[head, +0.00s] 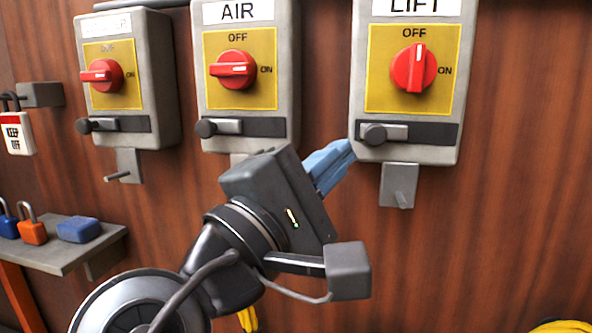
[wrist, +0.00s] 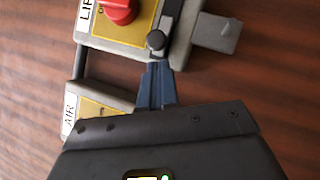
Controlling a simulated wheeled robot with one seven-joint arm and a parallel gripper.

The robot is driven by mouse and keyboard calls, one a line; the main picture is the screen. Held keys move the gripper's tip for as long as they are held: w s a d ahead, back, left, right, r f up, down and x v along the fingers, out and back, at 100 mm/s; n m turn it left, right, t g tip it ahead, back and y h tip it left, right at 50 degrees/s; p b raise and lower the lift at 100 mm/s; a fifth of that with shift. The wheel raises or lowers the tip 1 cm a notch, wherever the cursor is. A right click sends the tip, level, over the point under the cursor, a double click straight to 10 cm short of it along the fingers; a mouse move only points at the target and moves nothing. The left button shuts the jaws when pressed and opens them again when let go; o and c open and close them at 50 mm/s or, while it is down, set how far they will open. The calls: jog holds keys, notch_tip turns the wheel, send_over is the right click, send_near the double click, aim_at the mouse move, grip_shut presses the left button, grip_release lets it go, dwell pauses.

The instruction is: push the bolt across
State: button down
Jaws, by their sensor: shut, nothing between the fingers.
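The LIFT box (head: 358,140) carries a bolt (head: 376,134) with a round dark knob, at the left end of a dark slot below its red switch (head: 413,68). That switch points up to OFF. My gripper (head: 345,152) is shut and empty, its blue fingers angled up to the box's lower left corner, just left of the bolt knob. In the wrist view the fingertips (wrist: 157,66) sit just short of the knob (wrist: 156,40); I cannot tell whether they touch. A grey tab with a peg (head: 399,186) hangs below the box.
The AIR box (head: 293,110) and another box (head: 160,90) stand to the left, each with a similar bolt at its slot's left end. A shelf (head: 110,240) holds padlocks at lower left. The wood wall right of the LIFT box is clear.

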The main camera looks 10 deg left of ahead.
aim_at(408, 132)
jog(key=shift+w+d+r, duration=0.15)
jog(key=shift+d+r, duration=0.1)
jog(key=shift+d, duration=0.35)
jog(key=d+p, duration=0.2)
jog(key=d, duration=0.2)
jog(key=shift+d+r, duration=0.15)
jog(key=shift+d, duration=0.45)
jog(key=shift+f, duration=0.2)
